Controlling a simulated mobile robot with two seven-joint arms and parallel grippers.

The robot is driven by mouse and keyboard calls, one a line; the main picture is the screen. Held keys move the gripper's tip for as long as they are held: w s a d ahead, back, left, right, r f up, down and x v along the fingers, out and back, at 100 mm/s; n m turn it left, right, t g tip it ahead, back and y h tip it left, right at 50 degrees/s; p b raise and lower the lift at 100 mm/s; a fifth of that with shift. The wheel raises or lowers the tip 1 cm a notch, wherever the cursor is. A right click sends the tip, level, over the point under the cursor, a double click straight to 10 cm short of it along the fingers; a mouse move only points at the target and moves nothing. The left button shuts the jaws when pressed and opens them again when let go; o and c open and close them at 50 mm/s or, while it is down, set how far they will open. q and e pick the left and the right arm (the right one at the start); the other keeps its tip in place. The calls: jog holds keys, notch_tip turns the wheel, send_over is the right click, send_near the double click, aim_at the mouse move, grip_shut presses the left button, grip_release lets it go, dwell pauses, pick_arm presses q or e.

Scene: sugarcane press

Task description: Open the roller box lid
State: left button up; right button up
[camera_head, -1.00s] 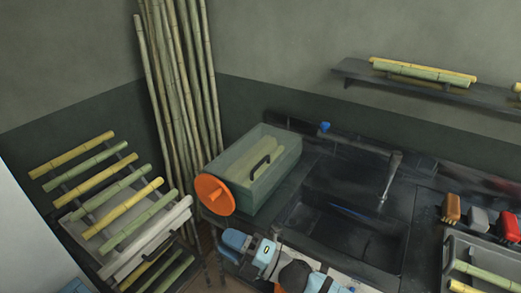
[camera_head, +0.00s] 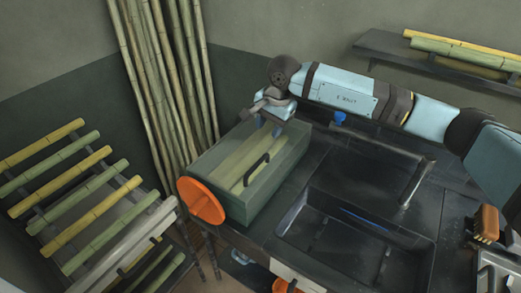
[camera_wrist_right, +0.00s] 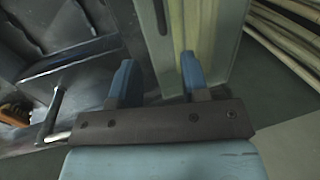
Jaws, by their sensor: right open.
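The roller box (camera_head: 285,180) is a green, see-through box with an orange wheel (camera_head: 201,201) on its near left end. Its lid (camera_head: 232,166) lies closed on top, with pale yellow-green cane or rollers showing through. A dark bar handle (camera_head: 257,171) stands on the lid. My right gripper (camera_head: 267,125) is open and empty above the far end of the lid, beyond the handle. In the right wrist view the open fingers (camera_wrist_right: 158,78) point toward the lid, and the dark handle (camera_wrist_right: 161,16) shows ahead between them. My left gripper is not in view.
A black sink (camera_head: 350,240) with a faucet (camera_head: 415,185) is right of the box. A rack of cane pieces (camera_head: 85,190) stands at left, tall cane stalks (camera_head: 165,70) behind. A wall shelf (camera_head: 385,55) and an orange brush (camera_head: 487,222) are at right.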

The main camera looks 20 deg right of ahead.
aim_at(261, 160)
jog(key=f, duration=0.4)
jog(key=w+a+f+p, duration=0.1)
jog(key=f, duration=0.2)
jog(key=f+p, duration=0.1)
jog(key=f, duration=0.3)
jog(key=shift+w+a+f, duration=0.25)
jog(key=shift+w+f, duration=0.2)
jog(key=shift+f, duration=0.6)
grip_shut()
